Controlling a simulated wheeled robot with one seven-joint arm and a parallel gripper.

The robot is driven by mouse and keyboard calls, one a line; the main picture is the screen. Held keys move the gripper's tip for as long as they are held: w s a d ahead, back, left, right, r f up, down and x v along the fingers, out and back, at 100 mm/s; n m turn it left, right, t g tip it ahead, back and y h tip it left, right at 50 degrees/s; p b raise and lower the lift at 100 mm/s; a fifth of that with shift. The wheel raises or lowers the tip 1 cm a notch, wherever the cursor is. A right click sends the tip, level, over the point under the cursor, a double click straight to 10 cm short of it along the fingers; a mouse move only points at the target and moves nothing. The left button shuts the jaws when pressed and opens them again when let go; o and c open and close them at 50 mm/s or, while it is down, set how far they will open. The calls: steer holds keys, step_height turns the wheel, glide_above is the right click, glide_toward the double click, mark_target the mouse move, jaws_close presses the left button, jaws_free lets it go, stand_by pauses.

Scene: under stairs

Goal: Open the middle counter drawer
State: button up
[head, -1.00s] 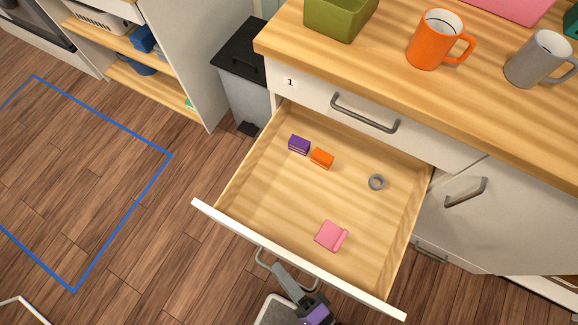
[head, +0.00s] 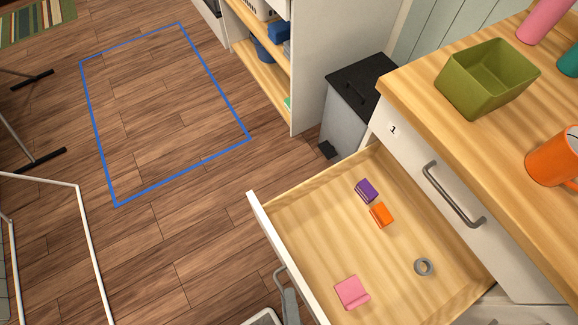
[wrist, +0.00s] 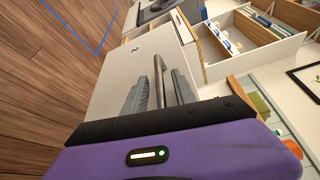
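The middle drawer (head: 330,215) is pulled far out from below the top drawer marked 1. Inside lie a purple block (head: 367,190), an orange block (head: 381,215), a grey ring (head: 423,267) and a pink piece (head: 352,292). Its front, marked 2 (wrist: 135,50), faces my wrist camera. The drawer's grey bar handle (wrist: 159,80) stands between the fingers of my gripper (wrist: 160,90), with a small gap showing on each side. The fingers look open. In the head view the handle (head: 281,283) shows at the bottom edge, and my gripper is mostly cut off there.
The wooden counter (head: 420,85) holds a green bin (head: 487,78) and an orange mug (head: 553,157). The top drawer's handle (head: 453,195) is on a shut front. A grey trash can (head: 350,110) stands left of the counter. Floor inside the blue outline (head: 165,110) is clear.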

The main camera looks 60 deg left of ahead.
steer(key=v, duration=0.7)
steer(key=shift+s+d, duration=0.15)
steer(key=shift+d, duration=0.2)
